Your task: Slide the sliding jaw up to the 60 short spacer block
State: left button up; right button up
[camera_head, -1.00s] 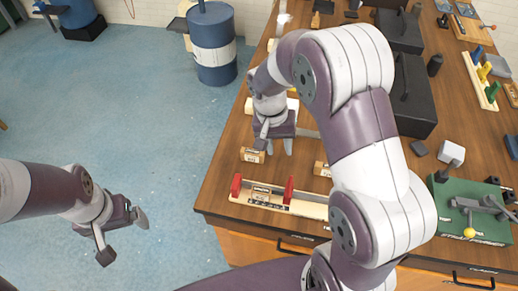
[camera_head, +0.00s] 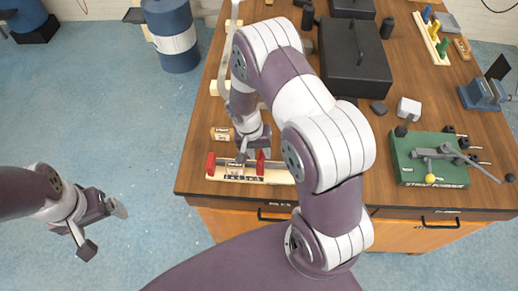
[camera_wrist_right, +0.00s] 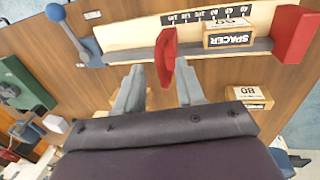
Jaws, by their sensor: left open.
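The wooden fixture (camera_head: 283,177) lies near the table's front left corner, with red jaws. Its red sliding jaw (camera_wrist_right: 167,50) stands beside the spacer block (camera_wrist_right: 228,36), whose upside-down label seems to read 60. A small gap separates them. The red end jaw (camera_wrist_right: 297,42) is on the block's other side; in the head view it is at the left (camera_head: 211,165). My right gripper (camera_wrist_right: 160,66) is open, its fingers on either side of the sliding jaw; contact is unclear. It also shows in the head view (camera_head: 252,150). My left gripper (camera_head: 104,230) is open and empty over the floor.
A spacer block marked 80 (camera_wrist_right: 246,97) lies beside the fixture. A green fixture (camera_head: 425,160), a white cube (camera_head: 408,107) and a dark case (camera_head: 345,65) stand further right. A blue barrel (camera_head: 170,40) is on the floor at the left.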

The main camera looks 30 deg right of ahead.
jog(key=shift+w, duration=0.15)
jog(key=shift+c, duration=0.3)
jog(key=shift+w+f, duration=0.1)
jog(key=shift+w, duration=0.05)
grip_shut()
jog(key=w+a+b, duration=0.2)
jog(key=w+a, duration=0.2)
jog(key=a, duration=0.2)
jog(key=shift+a+b, duration=0.15)
jog(key=shift+b, duration=0.15)
jog(key=shift+o, duration=0.3)
grip_release()
jog(key=shift+a, duration=0.1)
pick_arm(q)
jog(key=f, duration=0.2)
jog(key=shift+w+a+f, duration=0.1)
jog(key=shift+w+f, duration=0.1)
jog(key=shift+f, duration=0.1)
pick_arm(e)
jog(key=shift+s, duration=0.1)
